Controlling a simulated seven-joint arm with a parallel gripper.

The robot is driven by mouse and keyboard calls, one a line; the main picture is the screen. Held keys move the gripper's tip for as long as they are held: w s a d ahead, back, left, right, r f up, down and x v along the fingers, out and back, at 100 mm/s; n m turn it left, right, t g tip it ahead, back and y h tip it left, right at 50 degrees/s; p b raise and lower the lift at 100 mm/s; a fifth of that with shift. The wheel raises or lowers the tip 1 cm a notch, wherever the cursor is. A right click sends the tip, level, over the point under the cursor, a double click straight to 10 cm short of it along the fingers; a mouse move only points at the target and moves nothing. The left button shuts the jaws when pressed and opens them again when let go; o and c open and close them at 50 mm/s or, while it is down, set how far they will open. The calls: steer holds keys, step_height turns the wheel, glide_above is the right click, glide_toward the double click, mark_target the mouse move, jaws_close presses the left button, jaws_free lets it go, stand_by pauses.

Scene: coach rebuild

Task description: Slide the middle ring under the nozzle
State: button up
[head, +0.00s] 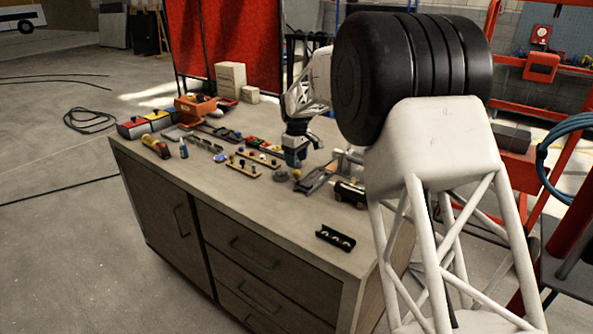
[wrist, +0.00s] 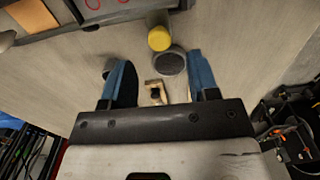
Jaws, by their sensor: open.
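My gripper (head: 294,158) points down over the workbench, left of the arm's column in the head view. In the wrist view its two blue fingers (wrist: 160,78) are spread apart with nothing gripped. A small pale clip-like piece (wrist: 157,92) shows between the fingers. A dark grey disc (wrist: 170,62) and a yellow-topped cylinder (wrist: 159,38) lie just beyond the fingertips. A black holder (head: 335,237) with several pale round parts lies near the bench's front right corner; I cannot tell whether these are the rings. I cannot make out the nozzle with certainty.
The workbench (head: 255,225) has a clear front strip. Wooden strips with coloured knobs (head: 254,163) lie left of my gripper. An orange device (head: 195,108), a yellow-and-black torch (head: 155,146) and boxes (head: 231,78) stand farther left and back. A small dark block (head: 350,193) sits at right.

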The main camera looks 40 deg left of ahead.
mark_target(297, 171)
steer(key=shift+f, duration=2.4)
steer(key=shift+c, duration=0.3)
jaws_close()
